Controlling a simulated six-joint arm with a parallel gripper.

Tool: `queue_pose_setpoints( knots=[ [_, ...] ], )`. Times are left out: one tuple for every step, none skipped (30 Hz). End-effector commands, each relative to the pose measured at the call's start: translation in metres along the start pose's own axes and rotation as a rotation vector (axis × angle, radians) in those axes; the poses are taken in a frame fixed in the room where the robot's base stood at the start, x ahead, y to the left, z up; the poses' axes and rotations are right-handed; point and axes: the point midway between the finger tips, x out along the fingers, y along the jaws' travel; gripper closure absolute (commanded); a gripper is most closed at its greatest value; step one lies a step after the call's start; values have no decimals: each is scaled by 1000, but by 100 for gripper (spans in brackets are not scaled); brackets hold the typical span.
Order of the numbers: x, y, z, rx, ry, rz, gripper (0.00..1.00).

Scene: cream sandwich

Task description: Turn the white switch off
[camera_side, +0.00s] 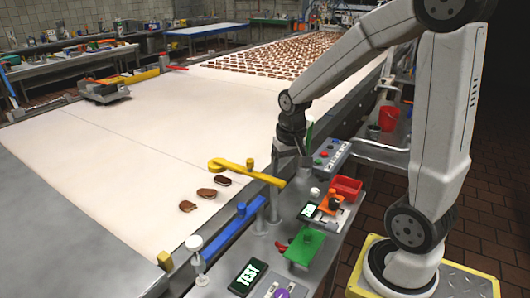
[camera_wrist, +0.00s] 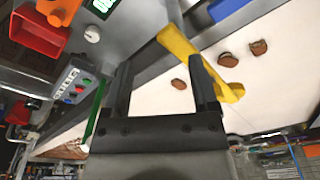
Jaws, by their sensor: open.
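A small round white knob (camera_side: 315,192) sits on the grey machine top beside the conveyor; it also shows in the wrist view (camera_wrist: 92,34), at the upper left. It looks like the white switch, but its setting is too small to read. Another white-topped part (camera_side: 194,243) stands near the blue bar. My gripper (camera_side: 288,165) hangs above the conveyor's near edge, behind the knob and apart from it. In the wrist view its two fingers (camera_wrist: 160,62) are spread with nothing between them.
A yellow arm (camera_side: 245,172) and blue bar (camera_side: 232,228) reach over the conveyor edge. A button panel (camera_side: 328,157), red bin (camera_side: 346,187), green part (camera_side: 304,247) and TEST display (camera_side: 247,277) crowd the machine top. Several sandwich cookies lie on the wide, mostly clear belt (camera_side: 110,165).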

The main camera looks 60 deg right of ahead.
Motion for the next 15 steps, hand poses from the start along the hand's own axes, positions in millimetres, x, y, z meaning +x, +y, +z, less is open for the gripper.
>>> queue_pose_setpoints(
  knots=[
    [0,-7,5,-34,4,-4,24],
    [-1,-10,8,-53,8,-6,24],
    [-1,-15,11,-81,13,-10,24],
    [-1,-18,14,-99,16,-12,24],
    [-1,-21,16,-118,19,-14,24],
    [-1,-25,20,-144,23,-17,24],
    [-2,-28,23,-164,26,-19,24],
    [-2,-31,26,-183,29,-22,24],
    [-2,-35,30,-209,34,-25,24],
    [-2,-38,32,-229,38,-28,24],
    [-2,-41,35,-249,41,-30,24],
    [-2,-45,40,-274,45,-34,24],
    [-2,-48,42,-294,48,-36,24],
    [-2,-50,45,-314,52,-39,24],
    [-3,-54,50,-340,57,-42,24]
  ],
)
